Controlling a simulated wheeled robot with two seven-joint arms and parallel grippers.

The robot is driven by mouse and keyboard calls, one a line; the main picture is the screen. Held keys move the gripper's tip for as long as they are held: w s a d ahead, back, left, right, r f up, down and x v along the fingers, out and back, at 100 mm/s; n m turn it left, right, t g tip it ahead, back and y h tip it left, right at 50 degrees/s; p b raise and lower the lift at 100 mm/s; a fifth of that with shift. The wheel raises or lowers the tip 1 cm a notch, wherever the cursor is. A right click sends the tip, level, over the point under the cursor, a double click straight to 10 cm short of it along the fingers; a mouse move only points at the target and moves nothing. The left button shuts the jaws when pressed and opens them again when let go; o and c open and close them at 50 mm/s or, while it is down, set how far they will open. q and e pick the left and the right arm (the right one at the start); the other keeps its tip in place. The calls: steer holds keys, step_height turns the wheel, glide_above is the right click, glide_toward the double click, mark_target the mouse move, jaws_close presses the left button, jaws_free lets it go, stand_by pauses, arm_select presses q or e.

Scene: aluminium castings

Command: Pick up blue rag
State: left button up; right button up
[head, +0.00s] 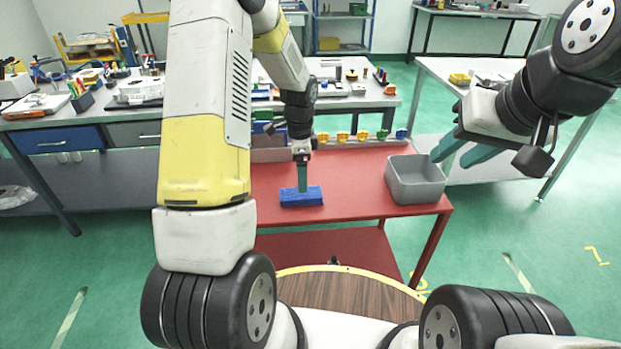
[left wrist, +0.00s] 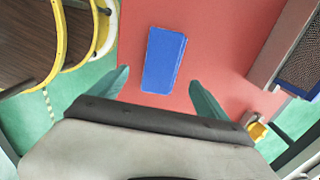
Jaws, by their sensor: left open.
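The blue rag (head: 301,196) is a folded, flat rectangle lying on the red table (head: 350,170). In the left wrist view the rag (left wrist: 163,60) lies just beyond and between the two fingertips. My left gripper (head: 302,188) points down over the rag in the head view, and its teal fingers overlap the rag's back edge there. In the left wrist view the left gripper (left wrist: 158,88) has its fingers wide apart with nothing between them. My right gripper (head: 458,160) is at the right, raised near the grey bin, with its two teal fingers apart and empty.
A grey bin (head: 416,190) stands on the right end of the red table. Small coloured parts (head: 362,135) line the table's back edge. A cluttered workbench (head: 130,108) stands behind. The red surface between rag and bin is clear.

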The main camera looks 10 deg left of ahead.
arm_select(q)
step_height(320, 180, down, 7)
steer(key=shift+w+a+r, duration=0.1)
steer(key=c, duration=1.6)
steer(key=shift+o, duration=0.2)
steer(key=shift+r, duration=0.6)
step_height(320, 180, up, 2)
steer(key=shift+r, duration=0.2)
steer(key=s+d+r, duration=0.1)
steer(key=s+d, duration=0.7)
steer(key=s, duration=0.5)
steer(key=shift+s+d+r, duration=0.2)
steer(key=shift+s+d, duration=0.05)
steer(key=shift+d, duration=0.1)
